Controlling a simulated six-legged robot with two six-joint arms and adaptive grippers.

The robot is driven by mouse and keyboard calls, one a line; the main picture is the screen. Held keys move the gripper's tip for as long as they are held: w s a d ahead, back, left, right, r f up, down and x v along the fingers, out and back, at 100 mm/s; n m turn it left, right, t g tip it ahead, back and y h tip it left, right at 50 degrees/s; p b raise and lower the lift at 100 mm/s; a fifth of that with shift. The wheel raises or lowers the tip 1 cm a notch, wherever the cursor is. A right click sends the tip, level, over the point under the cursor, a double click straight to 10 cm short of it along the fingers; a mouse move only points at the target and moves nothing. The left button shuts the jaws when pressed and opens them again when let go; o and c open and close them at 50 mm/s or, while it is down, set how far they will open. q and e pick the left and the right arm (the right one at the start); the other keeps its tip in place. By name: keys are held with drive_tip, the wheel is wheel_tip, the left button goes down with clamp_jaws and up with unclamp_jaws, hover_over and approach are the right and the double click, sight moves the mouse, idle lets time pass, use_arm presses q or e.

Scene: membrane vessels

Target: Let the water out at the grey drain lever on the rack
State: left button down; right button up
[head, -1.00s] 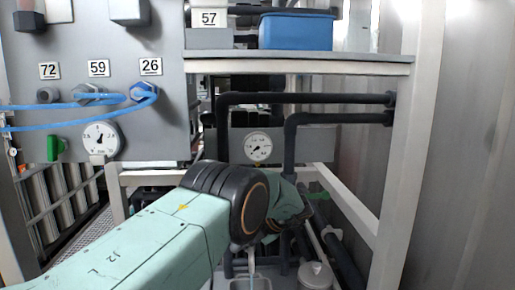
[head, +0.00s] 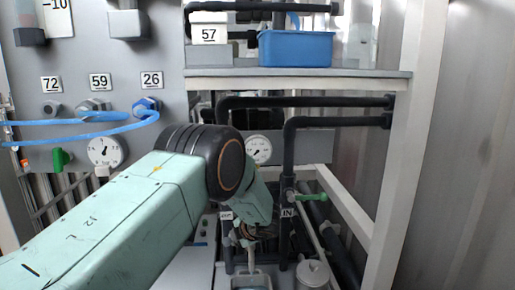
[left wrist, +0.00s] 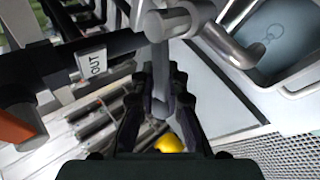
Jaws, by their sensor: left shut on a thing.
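The grey drain lever (left wrist: 160,62) hangs from a grey pipe valve in the left wrist view. My left gripper (left wrist: 160,105) has its two dark fingers on either side of the lever's end and is shut on it. An "OUT" label (left wrist: 92,63) hangs on the dark pipe beside the valve. In the head view my left gripper (head: 247,240) is low in the rack, at the end of the mint arm, and the lever there is mostly hidden. My right gripper is in neither view.
A basin (head: 250,278) stands below the gripper; a grey basin (left wrist: 262,42) also shows in the wrist view. A green-handled valve (head: 312,197) with an "IN" label (head: 288,212) is to the right. A white rack post (head: 405,150) bounds the right side.

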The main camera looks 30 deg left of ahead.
use_arm(q)
drive_tip(key=shift+w+a+m+t+h+b, duration=0.2)
drive_tip(key=shift+a+m+t+h+b, duration=0.15)
drive_tip(key=shift+m, duration=0.25)
drive_tip(key=shift+w+a+m+t+h+b, duration=0.15)
drive_tip(key=shift+m+t+h+b, duration=0.1)
drive_tip(key=shift+m+t, duration=0.3)
drive_tip(key=m+t+h+b, duration=0.1)
drive_tip(key=m+b, duration=0.1)
drive_tip(key=w+a+m+h+b, duration=0.1)
drive_tip(key=m+b, duration=0.1)
drive_tip(key=shift+w+r+t, duration=0.1)
drive_tip(key=shift+w+t, duration=0.05)
drive_tip(key=shift+t, duration=0.25)
drive_tip(key=c, duration=1.3)
unclamp_jaws()
drive_tip(key=v, duration=1.2)
drive_tip(key=shift+a, duration=0.25)
drive_tip(key=shift+r, duration=0.1)
